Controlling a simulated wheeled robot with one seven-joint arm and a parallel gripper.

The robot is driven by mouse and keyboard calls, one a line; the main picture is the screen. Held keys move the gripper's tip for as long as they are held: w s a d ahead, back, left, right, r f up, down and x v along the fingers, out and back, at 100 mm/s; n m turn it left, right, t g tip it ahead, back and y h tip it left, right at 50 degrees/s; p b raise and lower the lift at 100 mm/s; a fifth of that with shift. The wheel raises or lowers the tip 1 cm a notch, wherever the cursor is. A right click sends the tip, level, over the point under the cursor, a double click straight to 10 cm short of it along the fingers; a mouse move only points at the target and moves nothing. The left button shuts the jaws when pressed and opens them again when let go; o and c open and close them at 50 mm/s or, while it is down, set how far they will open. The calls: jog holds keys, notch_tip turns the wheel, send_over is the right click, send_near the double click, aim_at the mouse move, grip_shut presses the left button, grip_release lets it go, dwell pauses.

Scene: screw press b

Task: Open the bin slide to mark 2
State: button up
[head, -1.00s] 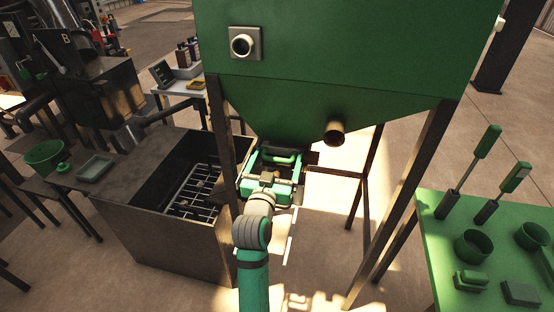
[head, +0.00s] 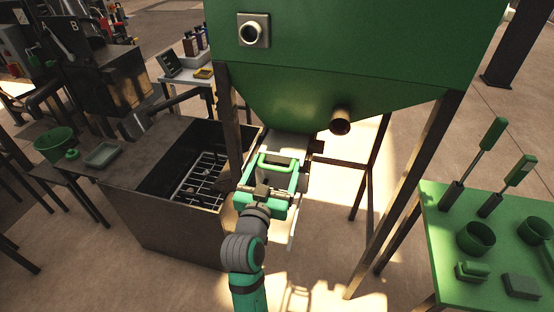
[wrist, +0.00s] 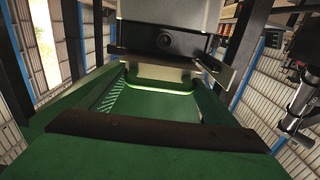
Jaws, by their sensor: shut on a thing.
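The bin slide is a pale flat plate (head: 290,146) under the mouth of the big green bin (head: 360,95). Part of the plate shows outside the mouth, with a green handle (head: 277,160) at its near end. My gripper (head: 275,170) is at the handle and shut on it, below and in front of the bin mouth. The fingertip contact is partly hidden. I cannot read any marks on the slide.
A dark open box with a grate (head: 200,180) stands left of my gripper. Dark bin legs (head: 229,130) stand close by on both sides. A green table (head: 450,225) with tools and cups is at right. Floor is clear between the legs.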

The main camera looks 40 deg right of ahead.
jog(key=shift+s+a, duration=0.1)
jog(key=shift+s, duration=0.15)
jog(key=o, duration=1.2)
jog(key=v, duration=1)
jog(key=shift+s+a, duration=0.2)
jog(key=shift+a, duration=0.05)
